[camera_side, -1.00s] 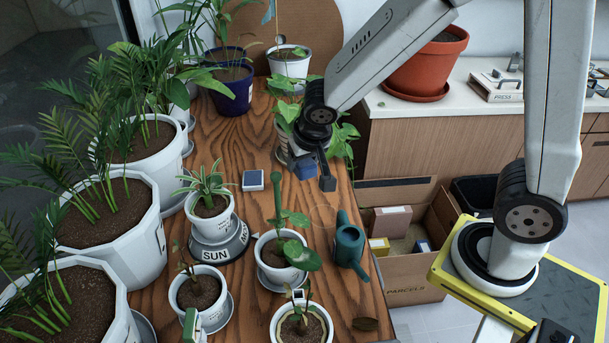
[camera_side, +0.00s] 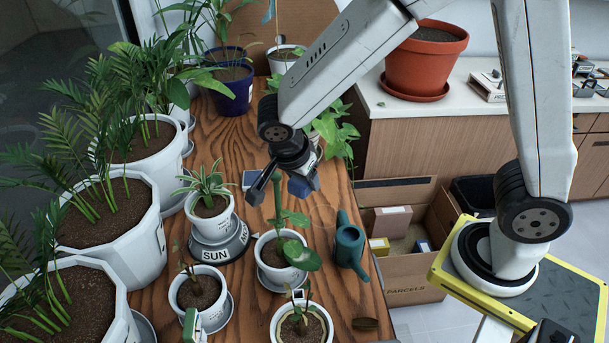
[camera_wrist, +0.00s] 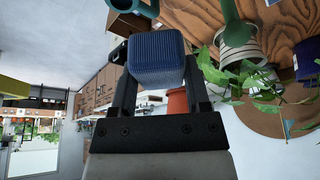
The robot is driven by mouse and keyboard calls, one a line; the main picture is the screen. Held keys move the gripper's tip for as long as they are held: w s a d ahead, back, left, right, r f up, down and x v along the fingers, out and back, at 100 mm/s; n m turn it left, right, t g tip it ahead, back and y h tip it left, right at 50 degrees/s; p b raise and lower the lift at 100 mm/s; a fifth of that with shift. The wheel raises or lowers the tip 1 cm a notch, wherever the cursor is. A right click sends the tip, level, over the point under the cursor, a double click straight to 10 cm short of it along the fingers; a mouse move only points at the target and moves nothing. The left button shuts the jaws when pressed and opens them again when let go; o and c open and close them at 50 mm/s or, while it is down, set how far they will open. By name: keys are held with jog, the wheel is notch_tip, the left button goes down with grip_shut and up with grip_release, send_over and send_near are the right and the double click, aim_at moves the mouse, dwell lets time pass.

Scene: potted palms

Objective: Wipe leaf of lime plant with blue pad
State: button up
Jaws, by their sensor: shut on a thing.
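My gripper (camera_side: 282,181) is shut on the blue pad (camera_side: 302,186), a ribbed block held between both fingers in the wrist view (camera_wrist: 157,58). It hangs above the table, close to the tall green stem of a white-potted plant (camera_side: 297,253) with broad round leaves. From this angle I cannot tell whether the pad touches that plant. No visible label says which plant is the lime. A trailing plant with bright green leaves (camera_side: 337,130) stands behind my gripper, its pot mostly hidden by my arm.
A teal watering can (camera_side: 348,246) stands right of the round-leaved plant. A spider plant (camera_side: 207,188) sits on a grey stand marked SUN (camera_side: 220,247). Large palm pots line the left. An open parcels box (camera_side: 412,270) is beyond the table's right edge. Some wood is clear behind the spider plant.

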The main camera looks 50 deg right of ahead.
jog(key=m+g, duration=0.1)
jog(key=m, duration=0.1)
jog(key=s+a+m, duration=0.1)
jog(key=m, duration=0.1)
jog(key=shift+s+r+m+g, duration=0.1)
jog(key=shift+r+m+g, duration=0.05)
jog(key=shift+m+g, duration=0.25)
notch_tip(320, 180, down, 8)
jog(key=s+a+m+g+y, duration=0.1)
jog(key=m, duration=0.4)
jog(key=shift+s+g, duration=0.15)
jog(key=shift+g, duration=0.25)
jog(key=shift+a+f, duration=0.1)
jog(key=shift+f, duration=0.2)
